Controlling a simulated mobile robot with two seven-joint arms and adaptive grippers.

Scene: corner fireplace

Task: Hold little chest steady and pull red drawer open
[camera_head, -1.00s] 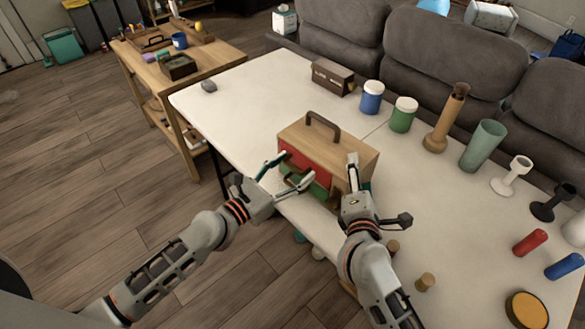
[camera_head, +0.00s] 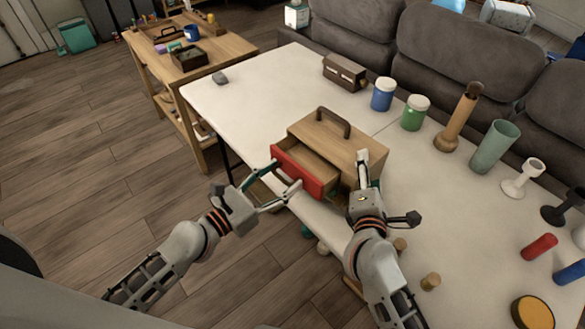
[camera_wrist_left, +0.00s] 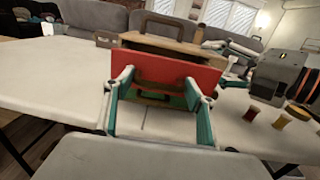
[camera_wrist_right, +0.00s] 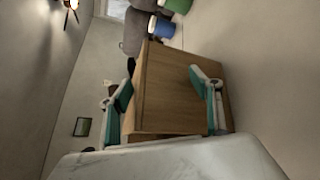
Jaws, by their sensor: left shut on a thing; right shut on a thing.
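The little wooden chest (camera_head: 340,143) stands on the white table with a dark carry handle on top. Its red drawer (camera_head: 303,174) is pulled partly out, and its empty-looking inside shows. My left gripper (camera_head: 285,178) is shut on the red drawer's dark handle; in the left wrist view its fingertips meet the red front (camera_wrist_left: 165,72) at the handle's two ends. A green drawer (camera_wrist_left: 170,101) shows below the red one. My right gripper (camera_head: 367,170) is shut on the chest, with one finger on each side of its wooden body (camera_wrist_right: 175,90).
Behind the chest stand a dark box (camera_head: 345,72), a blue jar (camera_head: 382,95), a green jar (camera_head: 415,113), a wooden vase (camera_head: 458,120) and a green tumbler (camera_head: 494,147). Small pegs (camera_head: 430,281) lie near the right arm.

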